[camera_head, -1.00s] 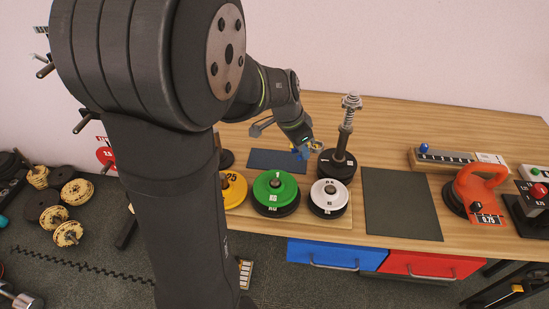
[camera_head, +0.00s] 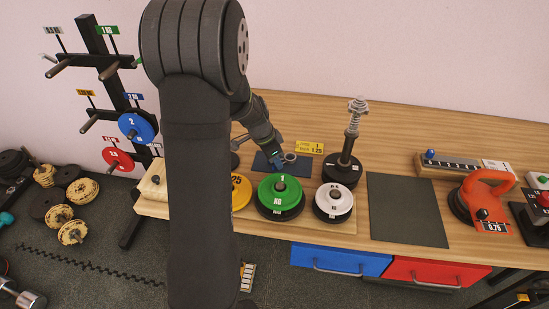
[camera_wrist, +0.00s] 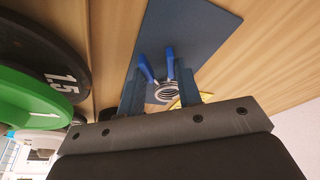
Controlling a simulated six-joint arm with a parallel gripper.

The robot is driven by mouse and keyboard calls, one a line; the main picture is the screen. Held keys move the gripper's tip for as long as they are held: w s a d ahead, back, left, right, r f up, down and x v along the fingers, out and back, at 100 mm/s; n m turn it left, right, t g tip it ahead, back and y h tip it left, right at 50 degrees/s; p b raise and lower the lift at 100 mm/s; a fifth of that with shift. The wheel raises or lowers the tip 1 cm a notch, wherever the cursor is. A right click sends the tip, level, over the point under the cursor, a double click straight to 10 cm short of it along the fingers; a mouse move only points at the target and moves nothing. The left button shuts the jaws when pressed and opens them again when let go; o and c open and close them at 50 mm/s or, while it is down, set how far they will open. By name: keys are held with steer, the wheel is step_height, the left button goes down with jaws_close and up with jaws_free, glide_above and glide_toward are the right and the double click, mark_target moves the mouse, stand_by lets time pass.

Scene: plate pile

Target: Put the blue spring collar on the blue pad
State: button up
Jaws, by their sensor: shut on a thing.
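The blue spring collar is a silver coil with two blue handles. In the wrist view the collar (camera_wrist: 165,93) sits between the two fingers of my gripper (camera_wrist: 161,86), which is shut on it. In the head view the collar's coil (camera_head: 290,158) shows beside my gripper (camera_head: 280,160), at the right part of the blue pad. The dark blue pad (camera_head: 262,163) lies flat on the bench, partly hidden by my arm. In the wrist view the pad (camera_wrist: 200,30) spreads behind the collar. I cannot tell whether the collar touches it.
A yellow 1.25 card (camera_head: 309,147) lies right of the pad. A dark base with an upright post (camera_head: 348,145) stands further right. Green (camera_head: 280,188), white (camera_head: 333,199) and yellow (camera_head: 241,192) plates lie in front. A dark grey mat (camera_head: 408,210) is bare.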

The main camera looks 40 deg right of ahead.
steer(key=o, duration=1.1)
steer(key=shift+f, duration=0.1)
steer(key=v, duration=1.2)
steer(key=shift+s, duration=0.1)
steer(key=x, duration=1.2)
step_height(320, 180, up, 2)
steer(key=shift+r, duration=0.95)
